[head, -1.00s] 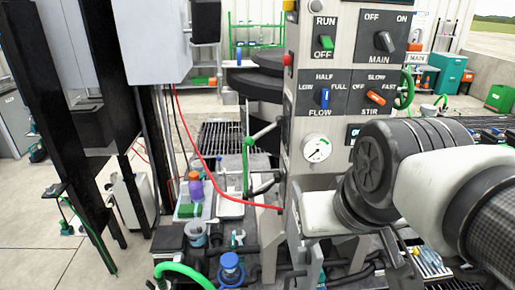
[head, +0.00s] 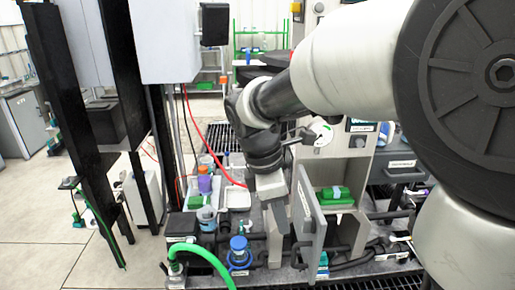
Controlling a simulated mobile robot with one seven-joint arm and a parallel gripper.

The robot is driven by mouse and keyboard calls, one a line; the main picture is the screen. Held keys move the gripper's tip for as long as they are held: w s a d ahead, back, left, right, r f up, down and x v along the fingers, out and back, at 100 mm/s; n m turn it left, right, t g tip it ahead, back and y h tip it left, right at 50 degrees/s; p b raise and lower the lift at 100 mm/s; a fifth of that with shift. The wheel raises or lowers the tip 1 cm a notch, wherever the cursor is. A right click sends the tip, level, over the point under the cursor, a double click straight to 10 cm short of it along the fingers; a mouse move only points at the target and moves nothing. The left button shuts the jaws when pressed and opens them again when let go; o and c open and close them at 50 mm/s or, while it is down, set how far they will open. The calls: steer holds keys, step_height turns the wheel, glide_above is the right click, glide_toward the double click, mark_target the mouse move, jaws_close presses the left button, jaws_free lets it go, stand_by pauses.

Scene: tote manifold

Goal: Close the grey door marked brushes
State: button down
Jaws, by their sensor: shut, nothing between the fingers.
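The grey door (head: 314,235) stands open on the front of a light cabinet, swung out toward me from the cabinet's left side. Its marking is not legible. Behind it the open compartment shows a green item (head: 335,194) on a shelf, with a small white label below. My gripper (head: 282,228) points down just left of the door, by its outer face. Its fingers are together and hold nothing. I cannot tell whether they touch the door.
A blue-capped container (head: 239,252) and a curved green hose (head: 205,255) are low at the front left. Black posts (head: 75,130) and a grey box (head: 160,40) stand at left. A labelled drawer (head: 402,168) is right of the cabinet.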

steer(key=d+f, duration=0.6)
steer(key=f, duration=0.3)
steer(key=shift+d+f, duration=0.25)
steer(key=shift+f, duration=0.15)
steer(key=shift+w, duration=0.1)
